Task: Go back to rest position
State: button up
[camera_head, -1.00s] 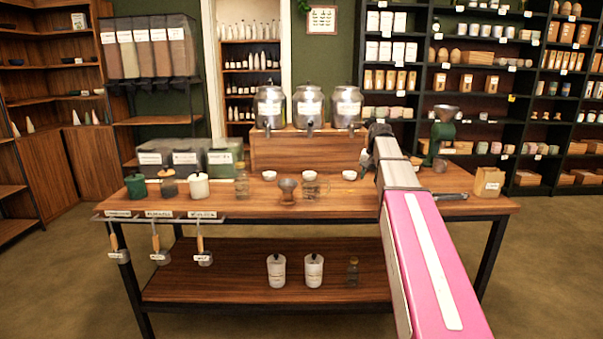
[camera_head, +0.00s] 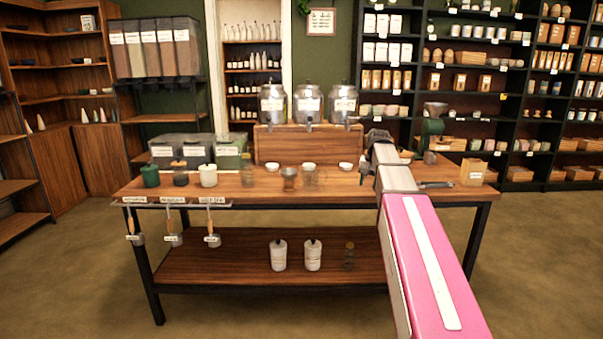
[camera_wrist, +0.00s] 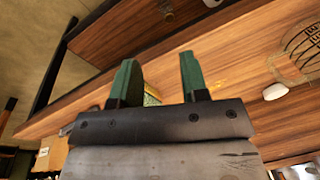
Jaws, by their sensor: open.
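My gripper is at the end of my arm, which reaches forward over the right half of the wooden table (camera_head: 262,184) in the head view. In the wrist view my gripper (camera_wrist: 156,85) shows two green fingers, spread apart with nothing between them. The wooden surfaces of the table (camera_wrist: 215,50) lie beyond the fingers.
Three metal dispensers (camera_head: 307,104) stand on a wooden box (camera_head: 280,147) at the back. Jars (camera_head: 208,175), bowls and a green grinder (camera_head: 431,132) stand on the table. Scoops (camera_head: 211,225) hang at the left front. The floor before the table is clear.

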jog(key=s+a+f+n, duration=0.1)
jog(key=s+a+f, duration=0.2)
jog(key=s+f, duration=1)
jog(key=s+a+f+n+g+h, duration=0.1)
jog(key=s+a+f+n, duration=0.1)
jog(key=s+f, duration=1.1)
notch_tip(320, 180, down, 5)
jog(key=shift+s+a+f, duration=0.15)
jog(key=shift+s+a, duration=0.1)
jog(key=shift+a, duration=0.6)
